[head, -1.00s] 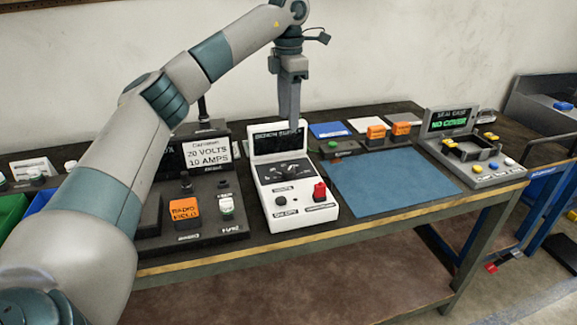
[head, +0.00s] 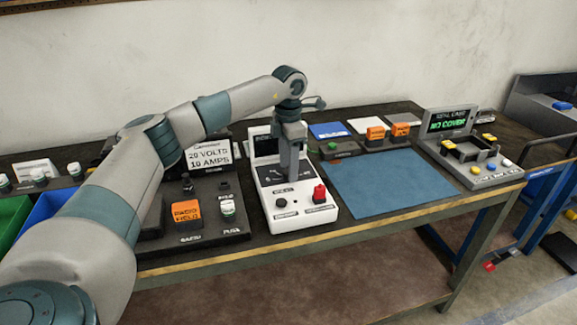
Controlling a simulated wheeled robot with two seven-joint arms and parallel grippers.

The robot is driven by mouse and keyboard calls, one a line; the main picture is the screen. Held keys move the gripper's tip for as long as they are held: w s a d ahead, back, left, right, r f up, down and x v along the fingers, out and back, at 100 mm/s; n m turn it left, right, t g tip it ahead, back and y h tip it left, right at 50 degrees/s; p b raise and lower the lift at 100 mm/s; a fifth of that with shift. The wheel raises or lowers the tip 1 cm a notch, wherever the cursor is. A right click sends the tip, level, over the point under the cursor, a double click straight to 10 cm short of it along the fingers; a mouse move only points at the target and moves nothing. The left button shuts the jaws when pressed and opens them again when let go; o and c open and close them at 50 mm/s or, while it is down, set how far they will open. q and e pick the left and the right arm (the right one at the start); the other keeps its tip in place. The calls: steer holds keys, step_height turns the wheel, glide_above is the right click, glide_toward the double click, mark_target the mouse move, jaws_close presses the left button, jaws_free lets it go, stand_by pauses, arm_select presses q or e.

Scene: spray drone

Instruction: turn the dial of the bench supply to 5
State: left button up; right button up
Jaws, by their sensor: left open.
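The bench supply (head: 279,214) is a white box with a dark upright screen, standing on the table left of the blue mat. Its sloped face has a dark dial panel, a black knob (head: 281,202) at the lower left and a red switch (head: 319,194) at the lower right. My left gripper (head: 293,180) points straight down over the dial panel, with its fingertips at or just above it. The fingers hide the dial's middle and part of the screen, so I cannot tell whether they touch the dial. My right gripper is not in view.
A black unit with a "20 VOLTS 10 AMPS" card (head: 208,156) stands left of the supply, with an orange block (head: 186,213) on it. A blue mat (head: 385,182) lies clear to the right. The seal unit (head: 470,150) reads "NO COVER" farther right.

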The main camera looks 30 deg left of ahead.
arm_select(q)
steer(key=shift+f, duration=0.65)
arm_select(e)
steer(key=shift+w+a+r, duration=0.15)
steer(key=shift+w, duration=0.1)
arm_select(q)
steer(key=shift+c, duration=0.2)
steer(key=c, duration=1)
